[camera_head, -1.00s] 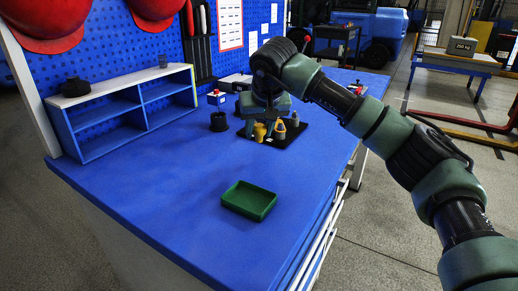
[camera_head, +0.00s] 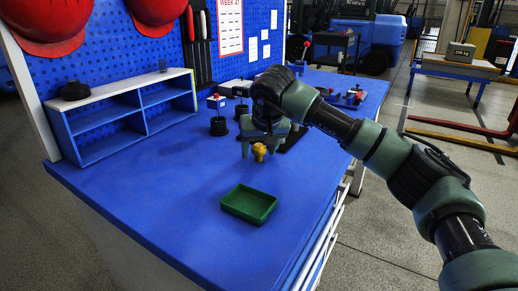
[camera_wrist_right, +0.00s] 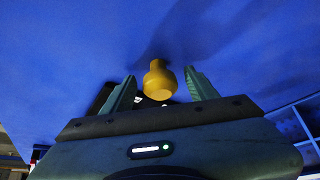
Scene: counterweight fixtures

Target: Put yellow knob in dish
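The yellow knob (camera_head: 259,152) is between the fingers of my right gripper (camera_head: 260,147), over the blue bench. In the right wrist view the knob (camera_wrist_right: 158,78) also sits between the two fingers, with its rounded end towards the camera. The green dish (camera_head: 249,204) is a shallow rectangular tray, empty, on the bench nearer the camera than the gripper. My left gripper is out of view.
A black mat (camera_head: 293,139) lies behind the gripper, mostly hidden. A black cup (camera_head: 218,126) stands to its left. A blue shelf unit (camera_head: 140,118) stands along the pegboard. The bench between gripper and dish is clear.

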